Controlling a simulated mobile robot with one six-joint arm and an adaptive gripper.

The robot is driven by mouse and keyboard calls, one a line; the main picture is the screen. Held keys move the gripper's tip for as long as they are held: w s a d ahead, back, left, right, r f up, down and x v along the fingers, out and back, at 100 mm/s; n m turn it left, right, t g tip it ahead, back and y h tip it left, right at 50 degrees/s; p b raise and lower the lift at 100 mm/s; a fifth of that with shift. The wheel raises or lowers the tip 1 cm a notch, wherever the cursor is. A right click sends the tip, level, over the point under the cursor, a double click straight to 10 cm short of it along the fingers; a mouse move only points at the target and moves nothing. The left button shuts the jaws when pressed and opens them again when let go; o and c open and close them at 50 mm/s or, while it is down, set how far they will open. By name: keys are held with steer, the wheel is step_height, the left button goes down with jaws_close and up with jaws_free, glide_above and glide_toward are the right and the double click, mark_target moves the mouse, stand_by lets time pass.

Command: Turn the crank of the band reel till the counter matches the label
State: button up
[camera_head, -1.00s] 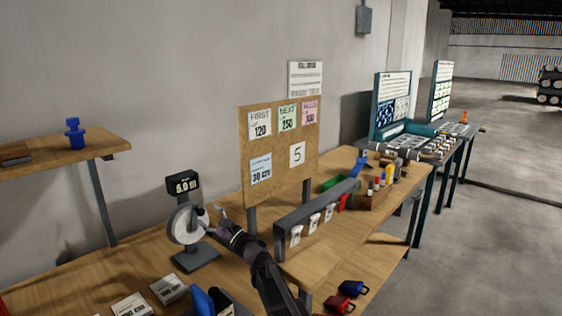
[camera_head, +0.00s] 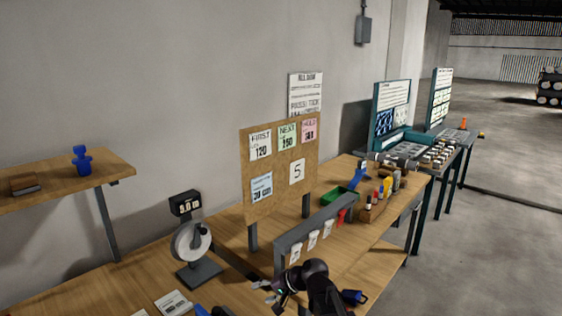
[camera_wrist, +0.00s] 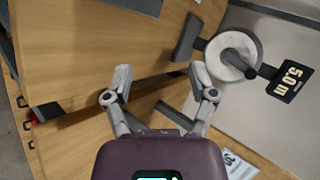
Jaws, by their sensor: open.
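The band reel (camera_head: 191,241) is a pale disc on a dark stand with a flat base, on the wooden bench. It also shows in the wrist view (camera_wrist: 226,50), at upper right. A dark crank knob (camera_wrist: 250,74) seems to sit at its rim. The black counter (camera_wrist: 288,82) above the reel reads 5.0 m. A white card with a 5 (camera_head: 297,172) is pinned on the brown board; which label belongs to the reel I cannot tell.
A green tray (camera_head: 340,198) and coloured items are farther right. Printed cards (camera_head: 173,303) lie in front of the reel.

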steer(key=s+d+f+n+g+h+p, duration=0.1)
steer(key=s+d+h, duration=0.4)
steer(key=d, duration=0.6)
steer(key=s+d+f+n+g+h+p, duration=0.1)
steer(key=s+d+g+h+p, duration=0.1)
steer(key=s+d, duration=0.4)
steer(key=d+h+p, duration=0.1)
steer(key=d+h, duration=0.1)
steer(key=d, duration=0.3)
steer(key=shift+s+h, duration=0.15)
steer(key=shift+h, duration=0.25)
steer(key=shift+d, duration=0.1)
stand_by(1.1)
